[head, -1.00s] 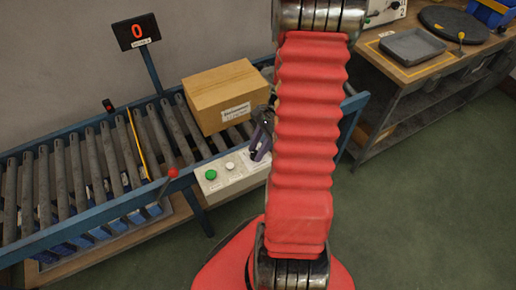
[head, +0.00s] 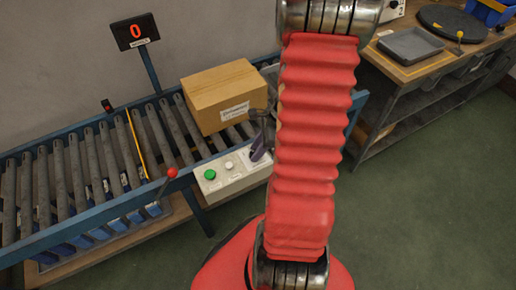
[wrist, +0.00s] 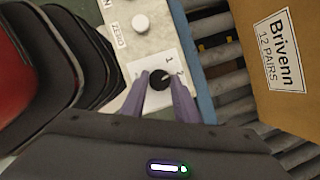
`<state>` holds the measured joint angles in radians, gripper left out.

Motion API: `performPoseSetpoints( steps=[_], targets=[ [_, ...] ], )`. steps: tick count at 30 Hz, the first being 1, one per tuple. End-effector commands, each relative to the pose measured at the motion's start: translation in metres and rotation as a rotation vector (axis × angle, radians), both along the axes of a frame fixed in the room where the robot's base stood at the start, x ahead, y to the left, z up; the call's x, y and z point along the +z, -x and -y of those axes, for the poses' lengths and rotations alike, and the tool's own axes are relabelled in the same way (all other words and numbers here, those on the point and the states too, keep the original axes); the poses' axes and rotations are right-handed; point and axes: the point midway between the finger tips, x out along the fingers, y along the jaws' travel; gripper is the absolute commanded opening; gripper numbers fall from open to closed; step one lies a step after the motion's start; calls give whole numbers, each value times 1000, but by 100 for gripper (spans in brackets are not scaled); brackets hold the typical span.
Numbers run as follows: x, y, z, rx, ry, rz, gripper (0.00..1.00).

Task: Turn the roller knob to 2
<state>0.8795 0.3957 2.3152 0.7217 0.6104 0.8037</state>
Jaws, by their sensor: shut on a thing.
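The black roller knob (wrist: 159,79) sits on a white dial plate in the wrist view. The digit 1 shows above it, and what looks like a 2 is at its upper right, partly behind a finger. A light pointer line on the knob appears to point to the upper right, toward that mark. My gripper (wrist: 161,82) has its two purple fingers on either side of the knob and is shut on it. In the head view my gripper (head: 259,149) is at the control panel (head: 222,183), and the knob is hidden there.
A cardboard box (head: 222,95) stands on the roller conveyor (head: 85,175) just behind the panel. A green button (head: 210,174) and a white button (head: 229,165) are left of my gripper. A red-tipped lever (head: 172,173) stands further left. The display (head: 135,31) reads 0.

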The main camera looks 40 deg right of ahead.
Motion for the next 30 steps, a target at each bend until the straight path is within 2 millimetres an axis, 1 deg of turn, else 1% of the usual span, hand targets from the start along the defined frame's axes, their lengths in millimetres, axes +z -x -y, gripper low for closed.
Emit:
performPoseSetpoints(
  steps=[1, 6, 12, 18, 29, 30],
  targets=[
    [-1, 1, -5, -36, -11, -3, 5],
    [-1, 2, -6, -163, -11, -4, 5],
    [-1, 2, -6, -267, -11, -4, 5],
    [-1, 3, -7, -315, -12, -4, 5],
    [-1, 3, -6, -321, -12, -5, 5],
    [-1, 3, -6, -321, -12, -5, 28]
  ],
)
